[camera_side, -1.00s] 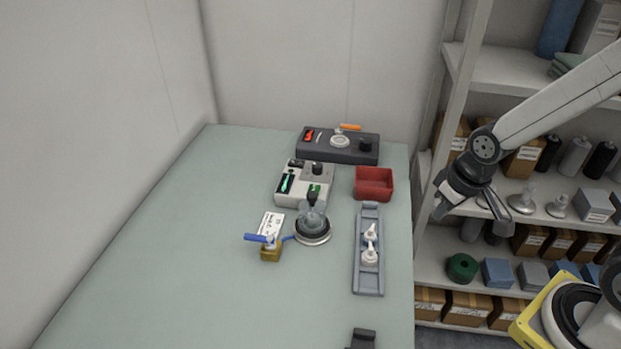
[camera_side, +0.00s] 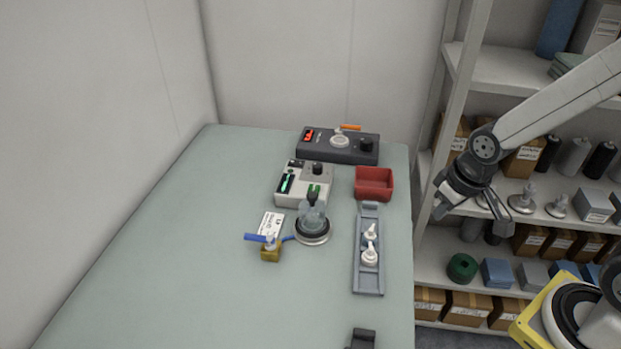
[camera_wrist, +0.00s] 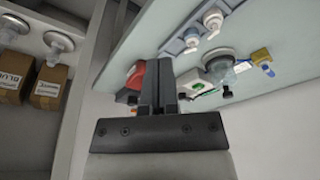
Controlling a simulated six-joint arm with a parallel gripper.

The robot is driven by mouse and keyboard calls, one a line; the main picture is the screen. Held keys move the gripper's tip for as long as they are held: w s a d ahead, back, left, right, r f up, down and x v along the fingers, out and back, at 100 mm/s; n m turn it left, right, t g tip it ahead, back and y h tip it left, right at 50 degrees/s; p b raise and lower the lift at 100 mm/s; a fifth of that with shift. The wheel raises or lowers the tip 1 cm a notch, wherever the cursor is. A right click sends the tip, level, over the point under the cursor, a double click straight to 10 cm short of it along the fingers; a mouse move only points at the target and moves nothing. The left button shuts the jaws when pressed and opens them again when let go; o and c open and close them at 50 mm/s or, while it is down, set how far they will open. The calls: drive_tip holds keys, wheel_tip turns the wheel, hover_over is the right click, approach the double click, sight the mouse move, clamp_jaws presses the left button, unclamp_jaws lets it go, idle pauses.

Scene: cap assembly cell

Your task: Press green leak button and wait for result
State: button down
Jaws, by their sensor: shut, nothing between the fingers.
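The leak tester is a pale box (camera_side: 291,201) on the table. It has a green-lit dark display (camera_side: 287,184), a black knob on top and a green button (camera_side: 316,190) near its front right. My gripper (camera_side: 438,213) is shut and empty, off the table's right side and well apart from the button. In the wrist view my gripper (camera_wrist: 158,64) points toward the table, with the button small beyond it (camera_wrist: 198,86).
A dark unit with a red display (camera_side: 350,149) stands at the back. A red bin (camera_side: 374,195) and a grey rail (camera_side: 369,287) with white caps are on the right. A brass block (camera_side: 271,254) with a blue handle is at front left. Shelves stand right of the table; its left is clear.

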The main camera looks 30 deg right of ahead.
drive_tip(key=n+t+y, duration=0.4)
drive_tip(key=n+t, duration=0.2)
drive_tip(key=n, duration=0.8)
hover_over(311, 186)
drive_tip(key=s, duration=0.2)
drive_tip(key=shift+w+d+r, duration=0.15)
drive_tip(key=shift+d+r, duration=0.25)
drive_tip(key=shift+r, duration=0.05)
drive_tip(key=shift+f, duration=0.15)
drive_tip(key=shift+f, duration=4.3)
drive_tip(key=shift+f, duration=0.85)
